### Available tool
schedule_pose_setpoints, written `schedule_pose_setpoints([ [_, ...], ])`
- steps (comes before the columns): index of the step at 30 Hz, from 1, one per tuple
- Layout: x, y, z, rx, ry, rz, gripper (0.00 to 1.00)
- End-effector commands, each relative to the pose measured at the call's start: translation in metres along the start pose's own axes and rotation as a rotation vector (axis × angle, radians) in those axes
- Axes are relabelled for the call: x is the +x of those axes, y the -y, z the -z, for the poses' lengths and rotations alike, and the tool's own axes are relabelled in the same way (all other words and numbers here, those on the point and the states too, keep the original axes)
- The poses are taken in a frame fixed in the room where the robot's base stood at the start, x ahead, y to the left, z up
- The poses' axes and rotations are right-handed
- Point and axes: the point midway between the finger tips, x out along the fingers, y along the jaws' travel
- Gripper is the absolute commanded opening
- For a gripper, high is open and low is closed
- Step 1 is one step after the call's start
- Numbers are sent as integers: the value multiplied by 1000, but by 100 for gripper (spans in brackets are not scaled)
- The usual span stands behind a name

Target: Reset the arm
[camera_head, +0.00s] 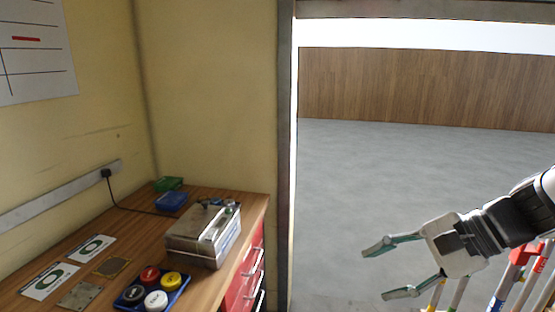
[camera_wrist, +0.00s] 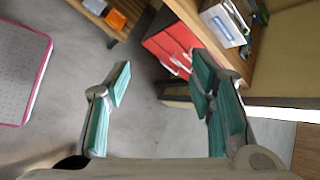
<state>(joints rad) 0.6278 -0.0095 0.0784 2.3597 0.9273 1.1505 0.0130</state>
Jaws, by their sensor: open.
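My gripper (camera_head: 380,272) is at the lower right of the head view, open and empty. It hangs in the air in front of the open doorway, to the right of the workbench and apart from it. Its arm reaches in from the right edge.
A wooden workbench (camera_head: 100,240) with red drawers (camera_head: 242,275) stands at left. It bears a grey metal box (camera_head: 195,245), a blue tray (camera_head: 165,293) of several round caps, and small blue (camera_head: 171,201) and green (camera_head: 168,184) bins. Colored poles (camera_head: 520,280) stand at lower right, near my arm.

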Motion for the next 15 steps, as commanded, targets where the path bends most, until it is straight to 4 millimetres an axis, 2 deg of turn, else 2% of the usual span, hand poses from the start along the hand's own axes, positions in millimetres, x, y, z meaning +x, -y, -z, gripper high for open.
schedule_pose_setpoints([
  [1,1,-8,-20,-101,-23,-71,49],
  [6,-6,-40,-59,-416,-115,-291,49],
  [10,-20,-61,-77,-662,-202,-428,49],
  [15,-44,-77,-87,-960,-330,-560,49],
])
